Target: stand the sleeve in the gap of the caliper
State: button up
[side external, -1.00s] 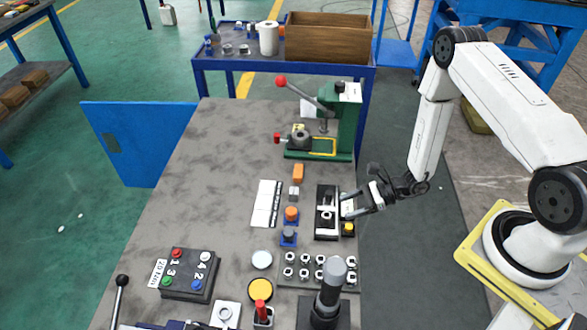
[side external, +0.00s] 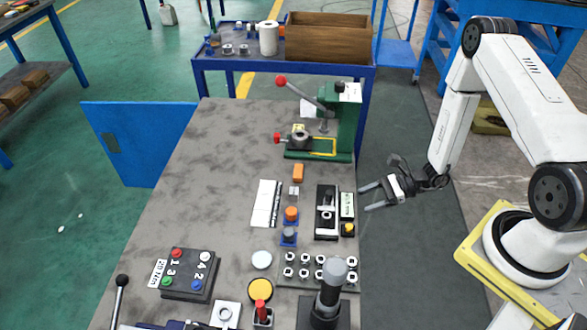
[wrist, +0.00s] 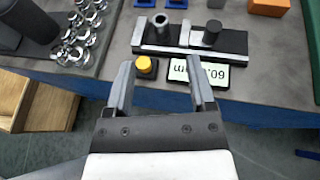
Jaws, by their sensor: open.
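The sleeve (wrist: 160,24), a short grey hollow cylinder, stands on the black base of the caliper (wrist: 230,43), between its two light metal jaws. Its open top shows in the wrist view; whether it touches the jaws I cannot tell. A dark round knob (wrist: 212,32) stands on the same base, to the right of the sleeve. In the side view the caliper (side external: 327,230) lies near the table's right edge, with the sleeve (side external: 327,214) small on it. My gripper (side external: 367,197) is open and empty, right of the caliper and apart from it; its fingers also show in the wrist view (wrist: 159,74).
A digital display (wrist: 205,73) and a yellow button (wrist: 146,66) sit beside the caliper at the table edge. Orange and blue parts (side external: 291,214) stand left of it. A tray of several metal pieces (side external: 305,262) lies in front, and a green press (side external: 345,125) stands behind.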

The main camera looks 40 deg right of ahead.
jog(key=s+a+r+n+g+h, duration=0.1)
jog(key=r+n+h, duration=0.4)
jog(key=r+n, duration=0.5)
jog(key=s+a+r+n+g+h, duration=0.2)
jog(key=r+n+h, duration=0.4)
jog(key=r+n, duration=0.5)
jog(key=n+g, duration=0.1)
jog(key=n, duration=0.2)
jog(key=shift+s+a+r+g, duration=0.15)
jog(key=shift+s+r+g, duration=0.1)
jog(key=shift+g, duration=0.05)
